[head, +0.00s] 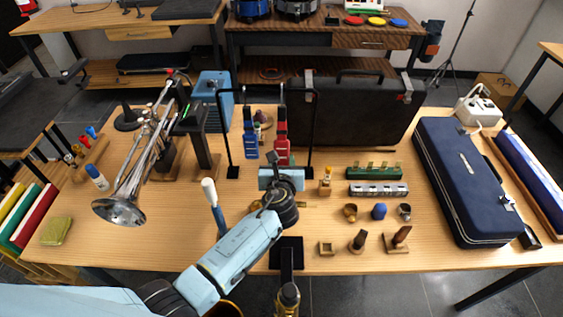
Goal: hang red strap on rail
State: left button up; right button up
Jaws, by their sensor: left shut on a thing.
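The red strap (281,134) is upright under the black rail (265,90), to the right of a blue strap (250,138) that hangs there. My left gripper (283,171) is shut on the red strap's lower end, in front of the rail stand. The strap's top is close to the bar; I cannot tell whether it is hooked on. The fingertips are partly hidden by the gripper body.
A silver trumpet (140,170) stands at the left, with a dark stand (205,150) beside it. A black case (345,115) is behind the rail. A white-handled tool (210,192) stands left of my arm. Small parts (375,173) and a navy case (465,180) are at the right.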

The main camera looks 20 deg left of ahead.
pick_arm(q)
jog(key=shift+f, duration=0.15)
jog(key=o, duration=1)
jog(key=shift+s, duration=0.1)
jog(key=p+v, duration=0.2)
jog(key=v, duration=1.1)
jog(key=shift+s, duration=0.1)
